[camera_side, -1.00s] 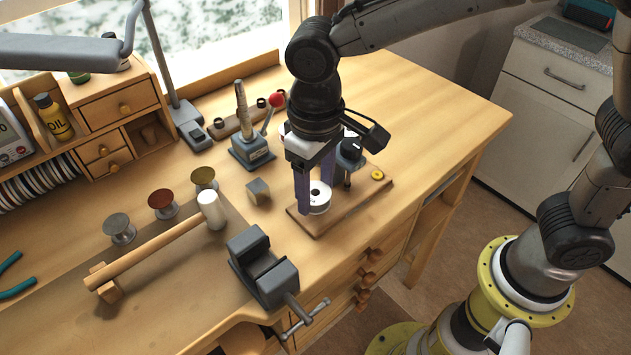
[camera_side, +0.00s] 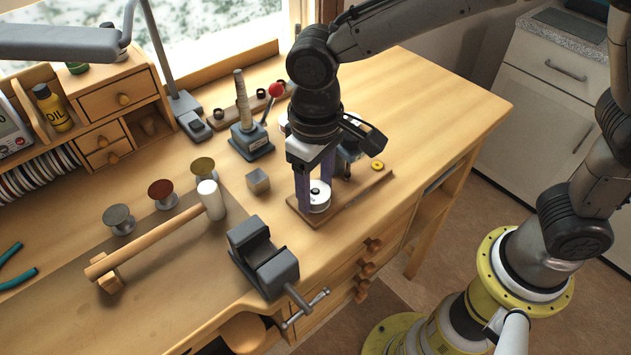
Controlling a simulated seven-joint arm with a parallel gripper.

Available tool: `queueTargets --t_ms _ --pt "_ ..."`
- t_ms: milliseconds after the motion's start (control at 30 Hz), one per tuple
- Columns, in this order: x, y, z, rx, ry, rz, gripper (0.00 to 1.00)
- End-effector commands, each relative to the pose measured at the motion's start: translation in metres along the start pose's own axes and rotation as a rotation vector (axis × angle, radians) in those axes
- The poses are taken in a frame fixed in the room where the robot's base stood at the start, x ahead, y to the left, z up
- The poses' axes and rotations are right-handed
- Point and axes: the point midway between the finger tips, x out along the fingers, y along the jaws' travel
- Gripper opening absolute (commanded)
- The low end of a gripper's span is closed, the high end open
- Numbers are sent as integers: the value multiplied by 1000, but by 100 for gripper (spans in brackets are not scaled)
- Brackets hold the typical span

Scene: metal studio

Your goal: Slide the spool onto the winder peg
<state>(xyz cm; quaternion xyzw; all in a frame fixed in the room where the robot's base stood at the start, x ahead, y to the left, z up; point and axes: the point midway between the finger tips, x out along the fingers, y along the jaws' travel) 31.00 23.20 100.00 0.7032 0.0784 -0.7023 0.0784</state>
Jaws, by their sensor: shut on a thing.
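A white spool (camera_side: 319,198) is upright at the near left part of the winder's wooden base board (camera_side: 345,202). My gripper (camera_side: 314,196) points straight down, with its purple fingers shut on the spool from either side. The spool is at or just above the board; I cannot tell whether its underside touches. A small dark spot shows at the middle of its top. The winder peg is hidden or too small to make out, so its fit in the spool is unclear. The winder's dark body (camera_side: 347,155) is partly hidden behind my gripper.
A vise (camera_side: 263,262) stands at the bench's front edge, with a mallet (camera_side: 160,235) to its left. The bench right of the winder is clear.

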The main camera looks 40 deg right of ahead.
Motion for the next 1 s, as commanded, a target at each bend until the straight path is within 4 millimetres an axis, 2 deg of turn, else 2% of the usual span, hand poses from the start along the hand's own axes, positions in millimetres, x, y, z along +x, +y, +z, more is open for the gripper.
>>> queueTargets --t_ms 267,300,467,800,1000 --pt "1 0 0 0 0 0 3" --pt "1 0 0 0 0 0 64" --pt "1 0 0 0 0 0 93" --pt "-1 0 0 0 1 0 94" --pt "-25 0 -1 0 5 -2 94"
